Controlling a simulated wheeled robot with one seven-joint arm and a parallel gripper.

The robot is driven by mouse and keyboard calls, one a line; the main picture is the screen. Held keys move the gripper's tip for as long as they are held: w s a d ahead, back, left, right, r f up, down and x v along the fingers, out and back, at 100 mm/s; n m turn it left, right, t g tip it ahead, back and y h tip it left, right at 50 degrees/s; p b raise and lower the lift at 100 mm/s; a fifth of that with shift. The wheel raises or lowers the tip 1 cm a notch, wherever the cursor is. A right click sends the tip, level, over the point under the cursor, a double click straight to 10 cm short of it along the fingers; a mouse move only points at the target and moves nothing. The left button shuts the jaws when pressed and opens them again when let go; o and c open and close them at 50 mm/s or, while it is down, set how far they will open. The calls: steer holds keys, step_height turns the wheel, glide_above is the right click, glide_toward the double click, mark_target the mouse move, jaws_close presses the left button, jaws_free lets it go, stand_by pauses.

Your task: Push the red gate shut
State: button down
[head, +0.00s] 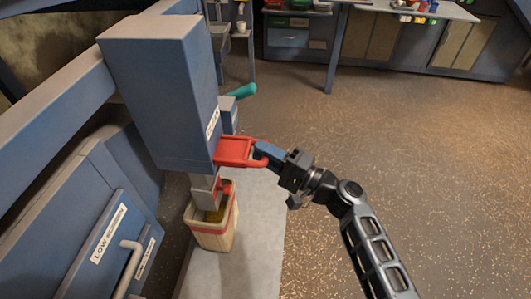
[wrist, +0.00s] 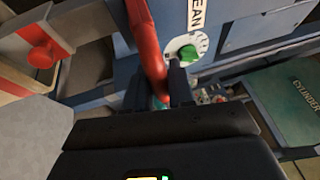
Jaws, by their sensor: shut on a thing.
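The red gate (head: 236,151) sticks out to the right from the foot of the blue-grey elevator housing (head: 160,90), above the spout. Its red bar also shows in the wrist view (wrist: 147,45), running down toward my fingers. My gripper (head: 262,153) reaches in from the right and is shut on the outer end of the red gate. In the wrist view the dark fingers (wrist: 163,92) sit on both sides of the bar's lower end. The fingers hide that end, so the exact contact is not visible.
A tan bucket (head: 215,236) with a red band stands below the grey spout (head: 204,190) on a pale slab. A teal handle (head: 242,91) juts out behind the gate. A panel marked LOW (head: 112,233) stands at left. The floor at right is clear.

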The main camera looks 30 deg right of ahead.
mark_target(241, 151)
steer(key=w+a+b, duration=0.1)
steer(key=a+b, duration=0.1)
steer(key=w+a+b, duration=0.1)
steer(key=w+a, duration=0.1)
steer(key=shift+w+a+f+b, duration=0.2)
steer(key=shift+a+b, duration=0.15)
steer(key=shift+w+a+r, duration=0.15)
steer(key=shift+a+r, duration=0.05)
steer(key=shift+a, duration=0.05)
steer(key=c, duration=1.1)
jaws_free()
steer(key=shift+a, duration=0.1)
steer(key=shift+o, duration=0.2)
steer(key=b+v, duration=0.1)
steer(key=v, duration=0.5)
steer(key=shift+d+f, duration=0.1)
steer(key=shift+d, duration=0.25)
steer(key=shift+v, duration=0.85)
